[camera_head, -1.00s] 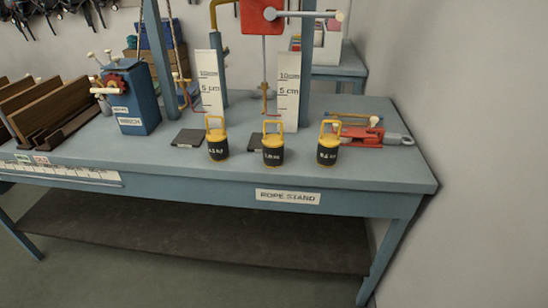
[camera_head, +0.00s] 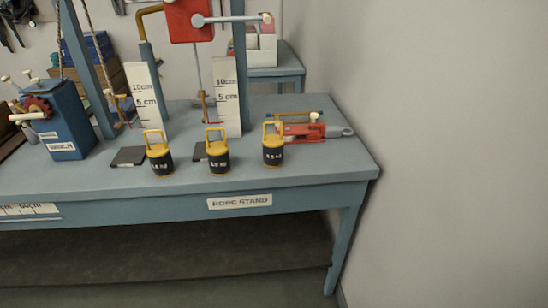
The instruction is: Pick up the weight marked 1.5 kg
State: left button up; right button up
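Three black weights with yellow tops and yellow loop handles stand upright in a row on the blue-grey table. Their white labels are small and blurred. The left weight (camera_head: 160,158) has a label that may read 1.5 kg, but I cannot be sure. The middle weight (camera_head: 218,155) seems to read 1.0 kg, and the right weight (camera_head: 273,149) seems to read 0.5 kg. All three handles are free, with nothing holding them. Neither of my grippers is in view.
The table (camera_head: 318,178) carries a "ROPE STAND" label. Behind the weights are scale boards (camera_head: 226,97), dark flat plates (camera_head: 128,156) and stand posts. A blue winch box (camera_head: 66,122) stands left and a red tool (camera_head: 305,133) right. The table front is clear. A wall (camera_head: 450,150) rises at right.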

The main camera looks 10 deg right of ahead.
aim_at(160, 156)
jog(key=i+j, duration=0.1)
jog(key=j, duration=0.45)
jog(key=i+j, duration=0.1)
jog(key=j, duration=0.45)
jog(key=i+j, duration=0.15)
jog(key=j, duration=0.45)
jog(key=i+j+z, duration=0.1)
jog(key=j, duration=0.45)
jog(key=i+j, duration=0.1)
jog(key=j, duration=0.45)
